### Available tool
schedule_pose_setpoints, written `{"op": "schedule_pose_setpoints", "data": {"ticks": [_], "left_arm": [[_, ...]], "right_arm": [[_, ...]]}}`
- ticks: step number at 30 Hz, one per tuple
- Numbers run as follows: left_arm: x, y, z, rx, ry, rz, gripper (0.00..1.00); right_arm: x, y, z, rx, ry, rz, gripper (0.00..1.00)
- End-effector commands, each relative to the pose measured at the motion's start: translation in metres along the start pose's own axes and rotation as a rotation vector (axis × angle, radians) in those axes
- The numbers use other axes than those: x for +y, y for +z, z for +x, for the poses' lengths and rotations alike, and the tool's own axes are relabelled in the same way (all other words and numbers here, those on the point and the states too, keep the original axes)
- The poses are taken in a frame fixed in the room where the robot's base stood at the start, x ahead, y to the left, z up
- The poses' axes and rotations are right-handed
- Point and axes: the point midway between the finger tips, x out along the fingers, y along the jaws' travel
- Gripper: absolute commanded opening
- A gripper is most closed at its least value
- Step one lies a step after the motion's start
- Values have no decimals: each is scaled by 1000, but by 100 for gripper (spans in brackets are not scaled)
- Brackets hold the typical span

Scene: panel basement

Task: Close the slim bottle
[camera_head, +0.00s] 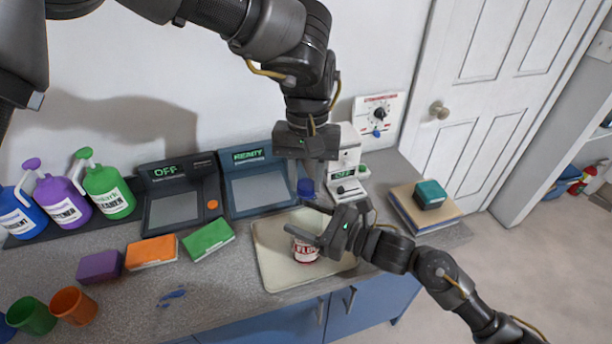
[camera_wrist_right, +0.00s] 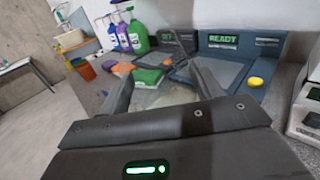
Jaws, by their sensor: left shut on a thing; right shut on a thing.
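A white bottle with red lettering (camera_head: 306,252) stands upright on the pale tray (camera_head: 272,268) in the head view. My right gripper (camera_head: 306,222) comes in from the right and is shut on the bottle's upper part, hiding its neck and opening. A blue cap (camera_head: 306,187) is above the bottle, apart from it. My left gripper (camera_head: 306,184) points down from above and is shut on the cap. In the right wrist view my right gripper's fingers (camera_wrist_right: 160,88) reach forward, but the bottle between them is not clearly visible.
Two dark panel devices (camera_head: 178,205) (camera_head: 258,185) and a white device (camera_head: 345,180) stand behind. Green (camera_head: 208,238), orange (camera_head: 151,252) and purple (camera_head: 99,266) blocks, cups (camera_head: 73,305) and cleaner bottles (camera_head: 110,195) are left. A stacked board with a teal block (camera_head: 430,194) is right.

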Motion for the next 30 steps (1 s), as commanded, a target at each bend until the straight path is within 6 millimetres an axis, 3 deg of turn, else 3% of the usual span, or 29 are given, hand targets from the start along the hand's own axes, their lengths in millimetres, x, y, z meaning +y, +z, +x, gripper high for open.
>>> {"op": "schedule_pose_setpoints", "data": {"ticks": [5,6,11,20,30], "left_arm": [[0,0,0,1,2,-2,10],[0,0,0,1,2,-3,32],[0,0,0,0,1,-4,52],[0,0,-2,1,1,-5,52],[0,5,-40,2,1,-6,52]], "right_arm": [[0,0,0,0,1,0,1],[0,0,0,0,1,0,1],[0,0,0,1,1,0,1],[0,0,0,0,0,0,1],[0,0,0,0,0,0,1]]}}
